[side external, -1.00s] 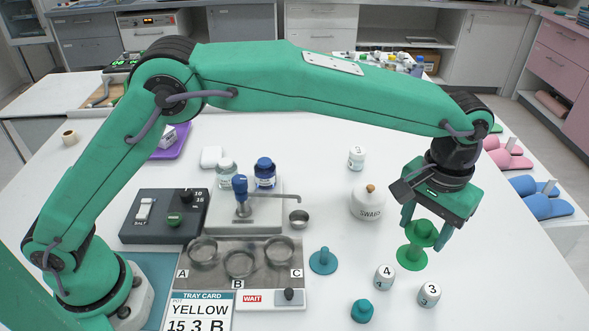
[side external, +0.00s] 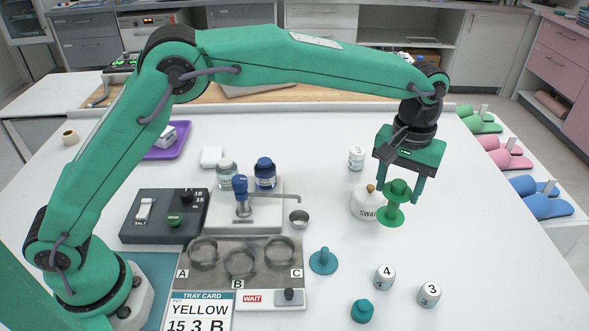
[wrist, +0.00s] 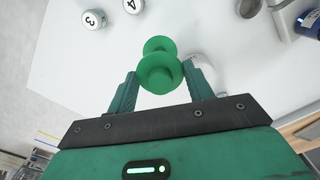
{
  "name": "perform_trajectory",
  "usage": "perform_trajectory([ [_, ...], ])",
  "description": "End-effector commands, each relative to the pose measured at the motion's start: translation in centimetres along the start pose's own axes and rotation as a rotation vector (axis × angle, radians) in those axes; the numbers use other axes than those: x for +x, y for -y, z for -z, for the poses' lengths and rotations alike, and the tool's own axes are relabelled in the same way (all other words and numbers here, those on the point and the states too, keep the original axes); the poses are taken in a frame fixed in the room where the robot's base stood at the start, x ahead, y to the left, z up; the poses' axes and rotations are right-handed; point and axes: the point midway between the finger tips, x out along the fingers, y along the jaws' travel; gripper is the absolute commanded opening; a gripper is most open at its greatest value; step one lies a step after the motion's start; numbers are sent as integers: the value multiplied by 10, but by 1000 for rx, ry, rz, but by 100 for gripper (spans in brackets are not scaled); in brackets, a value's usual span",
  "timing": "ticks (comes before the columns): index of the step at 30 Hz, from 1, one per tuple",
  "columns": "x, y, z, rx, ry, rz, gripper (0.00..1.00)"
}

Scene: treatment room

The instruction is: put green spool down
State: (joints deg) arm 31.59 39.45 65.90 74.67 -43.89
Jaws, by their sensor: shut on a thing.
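The green spool (side external: 391,215) is held in my gripper (side external: 400,190), in front of the white swab jar in the side view. In the wrist view the spool (wrist: 160,72) sits between the two fingertips of my gripper (wrist: 160,82).
The swab jar (side external: 363,204) stands close behind the spool. A teal peg (side external: 322,261), a teal knob (side external: 362,311) and jars marked 4 (side external: 384,277) and 3 (side external: 428,294) stand nearby. The white table (side external: 480,240) is clear to the right.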

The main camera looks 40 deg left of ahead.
Motion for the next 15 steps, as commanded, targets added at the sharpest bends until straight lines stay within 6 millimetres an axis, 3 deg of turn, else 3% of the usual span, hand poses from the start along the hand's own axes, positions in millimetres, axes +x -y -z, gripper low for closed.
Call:
perform_trajectory([
  [6, -1, 67, 54, -266, -1, -1, 29],
  [15, -2, 164, 107, -623, -1, -1, 29],
])
